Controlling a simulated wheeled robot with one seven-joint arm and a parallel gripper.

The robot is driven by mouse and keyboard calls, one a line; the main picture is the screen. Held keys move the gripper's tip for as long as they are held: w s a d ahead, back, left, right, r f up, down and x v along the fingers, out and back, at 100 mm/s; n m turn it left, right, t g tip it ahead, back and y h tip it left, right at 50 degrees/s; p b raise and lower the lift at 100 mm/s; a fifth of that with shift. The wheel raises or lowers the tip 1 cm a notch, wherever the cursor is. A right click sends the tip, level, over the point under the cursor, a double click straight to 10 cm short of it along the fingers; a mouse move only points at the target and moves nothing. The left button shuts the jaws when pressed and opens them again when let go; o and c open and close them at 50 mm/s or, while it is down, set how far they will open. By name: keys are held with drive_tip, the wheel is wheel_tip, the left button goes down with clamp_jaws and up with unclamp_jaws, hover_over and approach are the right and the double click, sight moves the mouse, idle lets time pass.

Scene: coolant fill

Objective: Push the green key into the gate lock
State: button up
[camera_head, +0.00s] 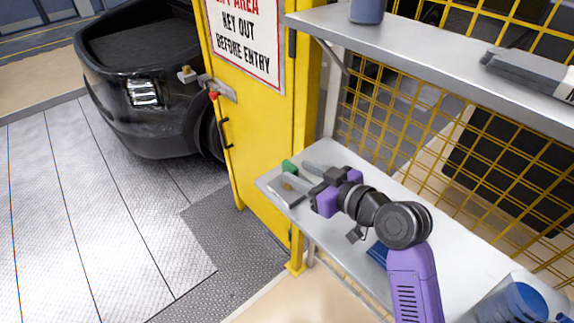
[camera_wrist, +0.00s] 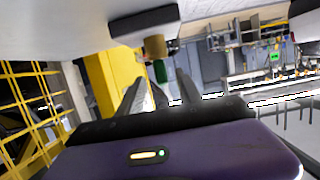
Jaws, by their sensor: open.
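The green key (camera_head: 289,167) is at the left end of the lower shelf in the head view. In the wrist view the green key (camera_wrist: 161,71) shows at a brass cylinder (camera_wrist: 155,46) on a dark block (camera_wrist: 145,25). My gripper (camera_head: 296,174) is open, reaching left low over the shelf, with its fingers on either side of the key's line. In the wrist view my gripper (camera_wrist: 160,92) has the key just beyond and between its fingertips; I cannot tell whether either finger touches it. The gate lock (camera_head: 214,88) is a metal bar with red and brass parts on the yellow gate.
The yellow gate (camera_head: 240,140) bears a warning sign (camera_head: 247,40) and a black handle (camera_head: 224,132). The lower shelf (camera_head: 340,241) and upper shelf (camera_head: 430,57) stand before yellow mesh. A dark car (camera_head: 150,115) is beyond the gate. Metal floor (camera_head: 90,220) at left is clear.

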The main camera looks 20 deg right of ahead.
sight(282, 165)
drive_tip(key=b+x, duration=0.2)
drive_tip(key=x, duration=0.5)
drive_tip(key=shift+a+f, duration=0.1)
drive_tip(key=shift+f, duration=0.05)
clamp_jaws()
